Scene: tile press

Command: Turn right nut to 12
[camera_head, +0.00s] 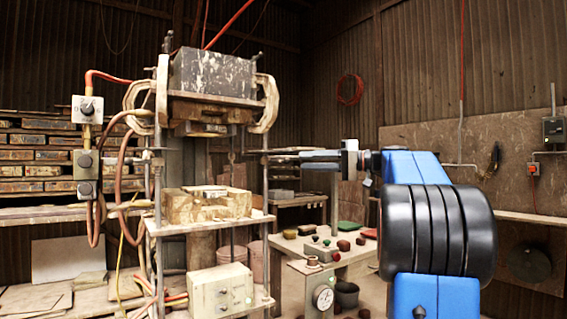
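The tile press (212,195) stands left of centre, with upright columns on both sides. The right nut is not clear: a small collar (265,160) on the right column, level with my fingertips, may be it. A similar fitting (153,160) sits on the left column. My gripper (285,157) points left from my blue and black arm, its tips at or very near the right column. I see the fingers nearly edge-on, so their opening and any contact are hidden. A dial gauge (323,297) is low at the centre; its reading is too small to make out.
A dark stained block (212,74) sits atop the press, with curved side brackets (267,103). A pale box (220,290) stands on its lower shelf. Hoses and switch boxes (87,109) hang at left. A table (352,256) with small coloured pieces stands behind my arm.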

